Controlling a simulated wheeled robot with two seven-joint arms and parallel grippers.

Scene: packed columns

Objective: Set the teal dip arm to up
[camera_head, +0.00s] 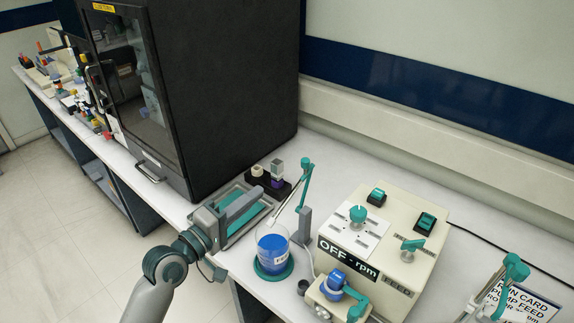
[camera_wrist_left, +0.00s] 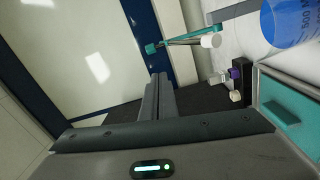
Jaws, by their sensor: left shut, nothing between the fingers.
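A teal dip arm (camera_head: 304,183) stands by the grey post (camera_head: 302,227) behind the blue beaker (camera_head: 273,250). It rises steeply, and a thin pale rod slants from it down toward the beaker. In the left wrist view the teal arm (camera_wrist_left: 185,42) shows with a white end piece, beyond my fingers and to their upper right. My left gripper (camera_head: 258,192) is shut and empty, over the teal-lined metal tray and left of the arm, apart from it. Its closed fingers (camera_wrist_left: 157,85) also show in the left wrist view. My right gripper is not in view.
A cream control box (camera_head: 385,235) with teal knobs and an "OFF - rpm" display stands right of the post. The metal tray (camera_head: 262,207) and a black holder (camera_head: 259,180) lie near my gripper. A large black cabinet (camera_head: 225,90) stands behind. Another teal-topped stand (camera_head: 515,268) is at lower right.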

